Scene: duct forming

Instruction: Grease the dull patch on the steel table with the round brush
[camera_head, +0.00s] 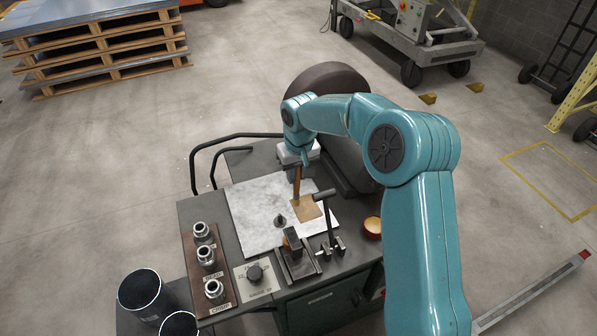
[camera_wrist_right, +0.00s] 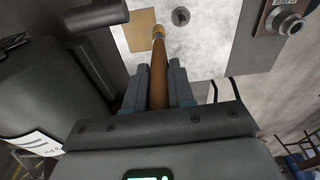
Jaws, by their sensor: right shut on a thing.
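The steel table (camera_head: 258,232) is a pale, mottled plate on a dark cart. The dull patch (camera_head: 309,209) is a tan square near its right edge, and it also shows in the wrist view (camera_wrist_right: 139,25). My right gripper (camera_head: 298,166) is above the plate, shut on the wooden handle of the round brush (camera_head: 297,186). In the wrist view the brush (camera_wrist_right: 158,78) points away from the jaws, and its tip lies at the patch's edge. I cannot tell whether the tip touches the plate. My left gripper is in neither view.
An orange-rimmed bowl (camera_head: 373,226) with pale contents stands right of the plate. A dark T-handled tool (camera_head: 328,215) and a small clamp block (camera_head: 293,245) stand at the front edge. A board with metal fittings (camera_head: 206,255) is at the left. A dark drum wheel (camera_head: 330,82) stands behind.

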